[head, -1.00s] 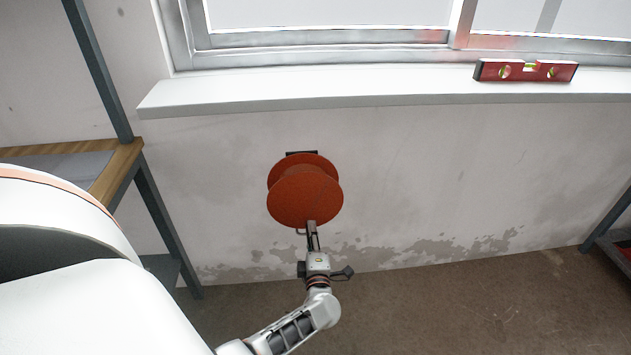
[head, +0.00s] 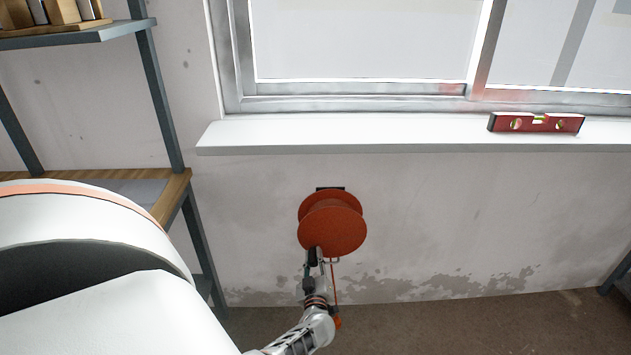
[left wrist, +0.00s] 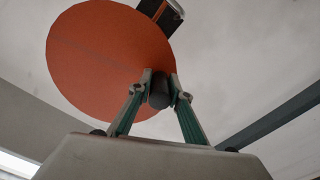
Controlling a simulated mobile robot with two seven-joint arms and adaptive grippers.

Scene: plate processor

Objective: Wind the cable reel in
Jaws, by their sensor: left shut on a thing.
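The orange-red cable reel (head: 335,230) is mounted on the wall below the window sill. It shows large in the left wrist view (left wrist: 100,60). My left gripper (head: 312,262) is at the reel's lower left rim. In the left wrist view its fingers (left wrist: 160,85) are closed around the dark crank knob (left wrist: 158,95) on the reel's face. A thin red cable (head: 334,285) hangs below the reel, with an orange end (head: 337,322) beside my left forearm. My right gripper is not in view.
A red spirit level (head: 536,123) lies on the white window sill (head: 350,140) above right of the reel. A shelf rack with a wooden top (head: 178,190) stands at the left. The wall to the right of the reel is clear.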

